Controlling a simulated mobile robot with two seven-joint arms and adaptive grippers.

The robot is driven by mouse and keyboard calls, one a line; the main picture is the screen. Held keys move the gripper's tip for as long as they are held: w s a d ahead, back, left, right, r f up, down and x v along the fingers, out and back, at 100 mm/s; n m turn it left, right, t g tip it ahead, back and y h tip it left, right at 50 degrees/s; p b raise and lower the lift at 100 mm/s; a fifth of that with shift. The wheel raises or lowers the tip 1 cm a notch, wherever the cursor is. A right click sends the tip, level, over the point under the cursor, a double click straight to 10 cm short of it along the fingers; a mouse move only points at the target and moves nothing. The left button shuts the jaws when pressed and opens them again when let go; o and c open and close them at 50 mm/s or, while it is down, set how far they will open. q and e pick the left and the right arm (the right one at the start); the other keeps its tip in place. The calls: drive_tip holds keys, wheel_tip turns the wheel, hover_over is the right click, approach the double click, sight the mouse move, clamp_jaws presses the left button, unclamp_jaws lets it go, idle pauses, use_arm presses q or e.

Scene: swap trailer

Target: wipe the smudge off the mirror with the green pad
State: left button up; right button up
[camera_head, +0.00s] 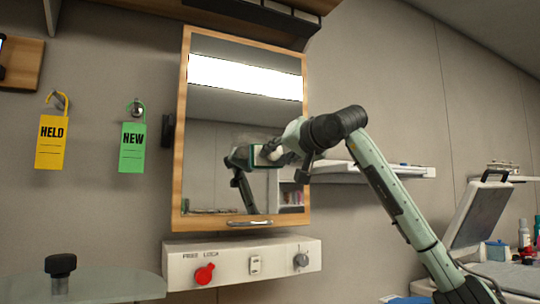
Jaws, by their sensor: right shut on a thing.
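The mirror (215,128) is the door of a wood-framed wall cabinet, upright in the middle of the head view. My right gripper (270,152) reaches in from the right to the centre of the glass. It is shut on the green pad (254,160), of which only a narrow edge shows. The pad is at or very near the glass; I cannot tell whether it touches. The arm's dark reflection shows just left of it. I cannot clearly make out the smudge; the gripper, pad and reflection cover the middle. My left gripper is not in view.
A control box (228,268) with a red knob sits under the cabinet. A yellow HELD tag (51,143) and a green NEW tag (131,148) hang at left. A glass shelf (110,289) is at lower left. A wall shelf (400,173) lies behind my arm.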

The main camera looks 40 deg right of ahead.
sight(282, 150)
drive_tip(key=d, duration=0.3)
drive_tip(key=shift+s+d, duration=0.3)
drive_tip(key=shift+s, duration=0.05)
drive_tip(key=shift+a, duration=0.1)
drive_tip(key=shift+w+a, duration=0.45)
drive_tip(key=shift+a, duration=1.5)
drive_tip(key=shift+w+a, duration=0.45)
drive_tip(key=shift+a, duration=1.5)
drive_tip(key=shift+w+a, duration=0.45)
drive_tip(key=shift+a, duration=1.5)
drive_tip(key=shift+d+r, duration=0.15)
drive_tip(key=shift+r, duration=1.05)
drive_tip(key=shift+s+d+f, duration=0.1)
drive_tip(key=shift+s+d, duration=0.35)
drive_tip(key=shift+d, duration=1.5)
drive_tip(key=shift+s+d+r, duration=0.1)
drive_tip(key=shift+s+d, duration=0.35)
drive_tip(key=shift+d, duration=1.5)
drive_tip(key=shift+s+d+f, duration=0.1)
drive_tip(key=shift+s+d, duration=0.35)
drive_tip(key=shift+d, duration=1.5)
drive_tip(key=shift+w+a, duration=0.45)
drive_tip(key=shift+a, duration=1.55)
drive_tip(key=shift+w+a, duration=0.5)
drive_tip(key=shift+a, duration=1.45)
drive_tip(key=shift+w+a, duration=0.45)
drive_tip(key=shift+a, duration=1.55)
